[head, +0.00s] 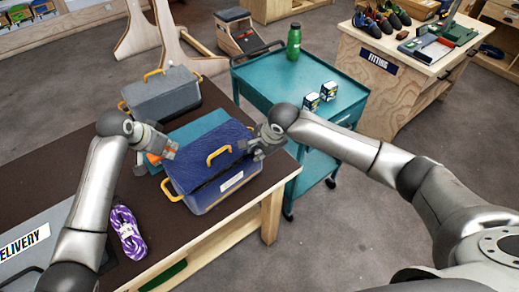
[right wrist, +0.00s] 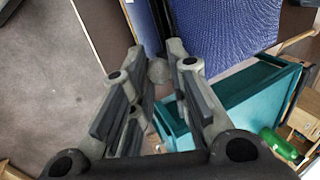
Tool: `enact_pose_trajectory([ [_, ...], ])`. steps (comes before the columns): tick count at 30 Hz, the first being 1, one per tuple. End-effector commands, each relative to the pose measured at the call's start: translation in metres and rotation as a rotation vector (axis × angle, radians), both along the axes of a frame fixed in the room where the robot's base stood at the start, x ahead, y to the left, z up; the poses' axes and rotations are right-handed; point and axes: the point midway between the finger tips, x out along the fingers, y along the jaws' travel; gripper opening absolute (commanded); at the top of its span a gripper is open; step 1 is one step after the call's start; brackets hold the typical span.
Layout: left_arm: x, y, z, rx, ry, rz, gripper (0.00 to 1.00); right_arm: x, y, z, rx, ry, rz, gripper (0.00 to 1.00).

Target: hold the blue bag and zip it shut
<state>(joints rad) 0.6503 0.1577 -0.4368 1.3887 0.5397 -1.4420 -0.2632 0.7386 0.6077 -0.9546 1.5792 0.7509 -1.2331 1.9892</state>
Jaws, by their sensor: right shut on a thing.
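The blue bag (head: 211,165) stands on the brown-topped bench near its right corner, with yellow handles and a white label on its front. Its top lies over the body; the state of the zip is too small to tell. My right gripper (head: 258,148) is at the bag's upper right end. In the right wrist view its fingers (right wrist: 160,75) are close around a small grey round piece, seemingly the zip pull, beside the blue fabric (right wrist: 225,30). My left gripper (head: 172,150) is at the bag's left end, above the left yellow handle; its finger gap is unclear.
A grey bag (head: 160,95) and a flat teal item (head: 200,128) lie behind the blue bag. A purple rope coil (head: 128,232) lies at the front left. A teal cart (head: 270,83) with a green bottle (head: 293,42) and two small boxes (head: 320,97) stands right of the bench.

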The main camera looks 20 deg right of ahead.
Motion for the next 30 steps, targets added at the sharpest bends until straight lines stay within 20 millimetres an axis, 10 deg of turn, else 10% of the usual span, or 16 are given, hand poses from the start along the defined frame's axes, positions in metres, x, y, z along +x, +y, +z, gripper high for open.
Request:
enact_pose_trajectory([
  [30,0.000,0.000,-0.028,0.001,-0.002,0.000,0.00,0.000,0.000,0.000,0.000,0.000,0.000,0.00],
])
